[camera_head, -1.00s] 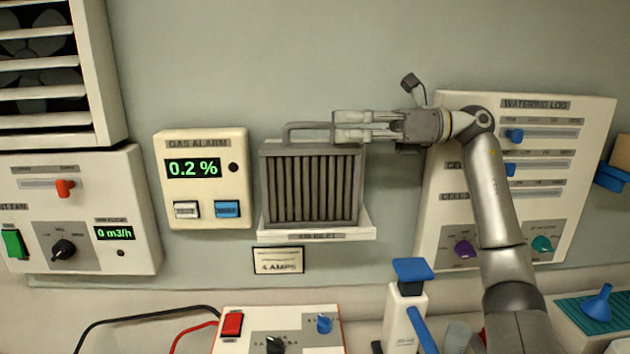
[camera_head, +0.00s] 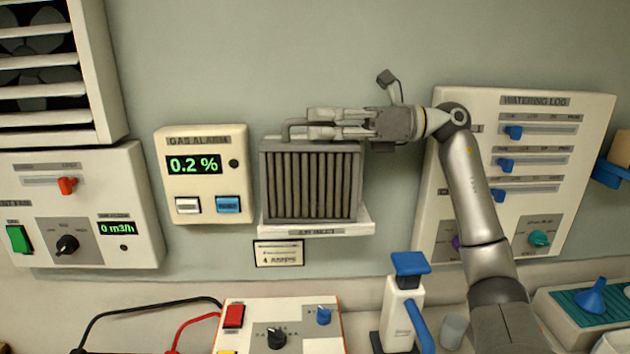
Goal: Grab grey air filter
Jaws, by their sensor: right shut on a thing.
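The grey air filter (camera_head: 311,186) is a pleated block in a grey frame with a bar handle (camera_head: 290,128) on top. It sits upright on a white wall shelf (camera_head: 320,229). My right gripper (camera_head: 312,124) reaches in from the right along the filter's top edge. It is shut on the handle, and its fingers hide most of that handle. My left gripper does not show.
A gas alarm panel (camera_head: 203,174) reading 0.2 % hangs left of the filter. The watering log panel (camera_head: 555,130) is behind my right arm. The wall above is clear.

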